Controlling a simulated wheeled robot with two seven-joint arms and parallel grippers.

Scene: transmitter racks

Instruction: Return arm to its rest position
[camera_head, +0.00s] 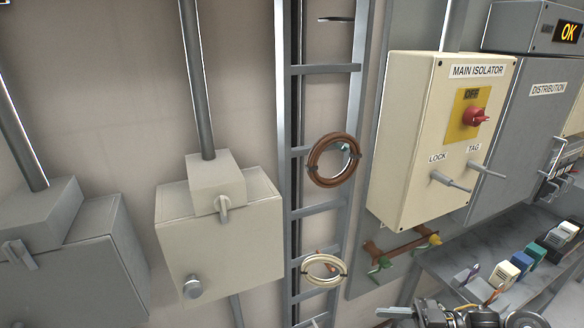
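Dark and metallic jointed parts (450,316) show at the bottom edge, right of centre. They look like part of one of my arms, probably the right, cut off by the picture's edge. No pair of fingertips can be made out there, so I cannot tell whether that gripper is open or shut. No arm comes in from the left, and my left gripper is out of view.
The cream main isolator box (420,130), with its red switch (475,117), stands above the parts. A grey shelf (450,262) at right carries several coloured blocks. A ladder-like cable rack (318,208) holds coils. Grey boxes (220,240) line the left wall.

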